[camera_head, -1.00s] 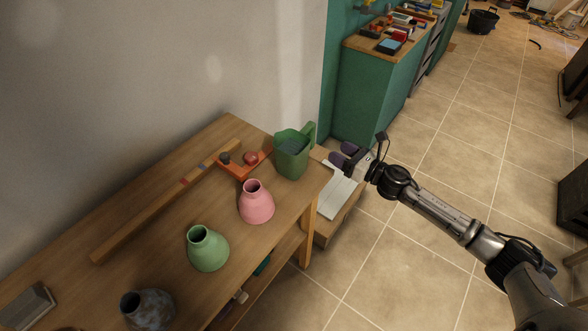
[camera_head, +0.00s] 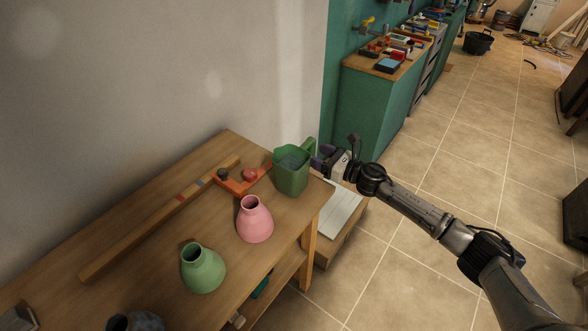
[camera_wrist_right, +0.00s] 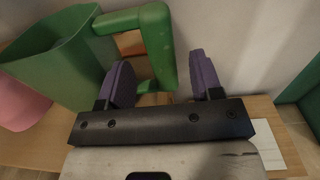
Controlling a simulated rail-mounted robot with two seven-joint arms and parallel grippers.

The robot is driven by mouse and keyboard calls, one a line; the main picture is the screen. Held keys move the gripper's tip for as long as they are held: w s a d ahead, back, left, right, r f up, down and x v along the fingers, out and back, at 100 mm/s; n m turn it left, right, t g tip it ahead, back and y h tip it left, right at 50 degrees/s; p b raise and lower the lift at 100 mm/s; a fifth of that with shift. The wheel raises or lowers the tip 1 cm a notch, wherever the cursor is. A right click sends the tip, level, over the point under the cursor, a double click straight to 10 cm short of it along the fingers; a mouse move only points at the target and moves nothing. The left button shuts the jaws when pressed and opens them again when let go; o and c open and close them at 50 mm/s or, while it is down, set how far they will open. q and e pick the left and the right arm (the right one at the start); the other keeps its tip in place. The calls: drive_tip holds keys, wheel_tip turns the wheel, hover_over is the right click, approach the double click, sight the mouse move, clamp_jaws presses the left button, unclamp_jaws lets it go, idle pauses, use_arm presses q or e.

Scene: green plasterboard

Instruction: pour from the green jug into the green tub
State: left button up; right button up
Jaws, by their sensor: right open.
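The green jug (camera_head: 291,172) stands upright at the right end of the wooden table, its handle on the right side. In the right wrist view the jug (camera_wrist_right: 62,55) is at left, and its handle (camera_wrist_right: 160,45) shows in the gap between the fingers. My right gripper (camera_head: 323,158) is open and empty, close beside the handle; its purple fingers (camera_wrist_right: 160,75) show in the wrist view. I cannot tell if they touch the jug. A green narrow-necked vessel (camera_head: 203,269) stands nearer on the table; no other green tub shows clearly. My left gripper is not in view.
A pink vase (camera_head: 255,220) stands in front of the jug. An orange tray with round items (camera_head: 240,181) and a long wooden bar (camera_head: 150,224) lie behind, by the wall. A dark mottled vase (camera_head: 138,322) is at the front edge.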

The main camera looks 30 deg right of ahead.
sight(306, 147)
drive_tip(key=shift+r+b+x, duration=0.2)
drive_tip(key=shift+b+x, duration=0.1)
drive_tip(key=shift+x, duration=2.45)
drive_tip(key=shift+d, duration=0.2)
drive_tip(key=shift+c, duration=0.3)
clamp_jaws()
